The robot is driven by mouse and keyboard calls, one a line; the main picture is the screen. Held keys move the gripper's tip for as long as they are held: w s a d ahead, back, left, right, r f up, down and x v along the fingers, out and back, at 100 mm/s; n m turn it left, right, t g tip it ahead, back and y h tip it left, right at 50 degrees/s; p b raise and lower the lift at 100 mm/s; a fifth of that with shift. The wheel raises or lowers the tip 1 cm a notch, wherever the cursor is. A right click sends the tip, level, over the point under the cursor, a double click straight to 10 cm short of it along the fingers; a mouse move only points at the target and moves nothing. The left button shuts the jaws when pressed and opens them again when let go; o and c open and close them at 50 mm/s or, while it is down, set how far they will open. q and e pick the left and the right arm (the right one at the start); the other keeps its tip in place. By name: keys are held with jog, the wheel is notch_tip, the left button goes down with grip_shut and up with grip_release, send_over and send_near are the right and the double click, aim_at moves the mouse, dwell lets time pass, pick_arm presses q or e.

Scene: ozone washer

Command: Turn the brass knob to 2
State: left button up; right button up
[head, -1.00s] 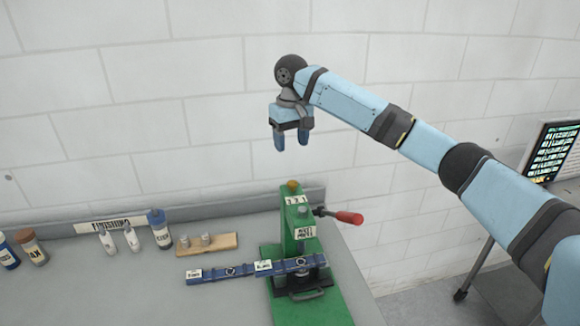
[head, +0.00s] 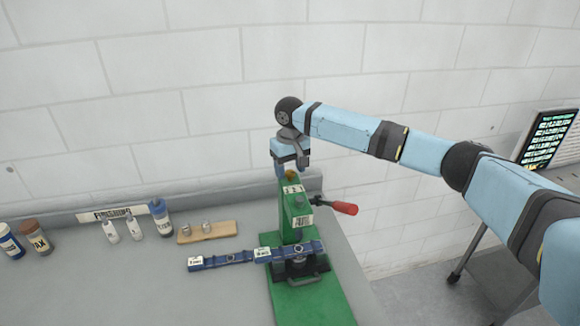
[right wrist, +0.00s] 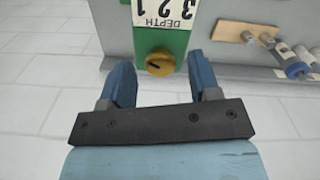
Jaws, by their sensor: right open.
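The brass knob (right wrist: 159,63) sits on the green press, beside a white plate (right wrist: 166,16) marked DEPTH with the numbers 3, 2, 1. A dark mark shows on the knob; I cannot tell exactly which number it points to. In the head view the knob (head: 291,175) is at the top of the green press (head: 296,215), partly hidden by my gripper. My right gripper (head: 290,168) hangs just above and behind the press top. In the right wrist view its two blue fingers (right wrist: 165,85) are apart, with the knob beyond and between them, not touched. My left gripper is not in view.
A red-handled lever (head: 342,208) sticks out right of the press. A wooden board (head: 207,232) with metal pegs and several bottles (head: 160,217) stand left along the wall. The bench's front left is clear.

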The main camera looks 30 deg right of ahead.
jog(key=shift+f, duration=0.35)
jog(key=c, duration=0.9)
